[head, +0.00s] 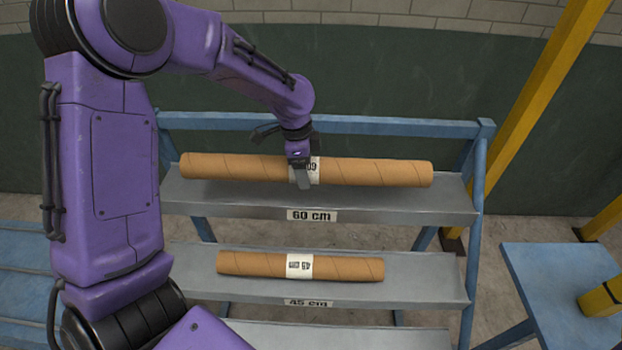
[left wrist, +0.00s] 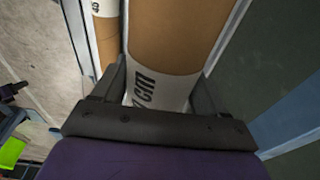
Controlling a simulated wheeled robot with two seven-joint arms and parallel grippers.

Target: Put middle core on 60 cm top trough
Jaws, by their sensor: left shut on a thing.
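A long brown cardboard core (head: 375,172) with a white label lies along the top trough (head: 400,208), which is marked 60 cm. My left gripper (head: 301,180) comes down from above and is shut on this core at its label. In the left wrist view the same core (left wrist: 177,35) fills the space between the two fingers (left wrist: 163,95). Whether the core rests fully on the trough is hard to tell. A shorter core (head: 345,268) with a white label lies in the lower trough (head: 425,276), marked 45 cm. My right gripper is not in view.
The blue rack frame (head: 400,127) surrounds the troughs. A third trough (head: 350,337) shows below, its visible part empty. A blue table (head: 560,285) and yellow posts (head: 545,85) stand at the right. A dark green wall (head: 400,70) is behind.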

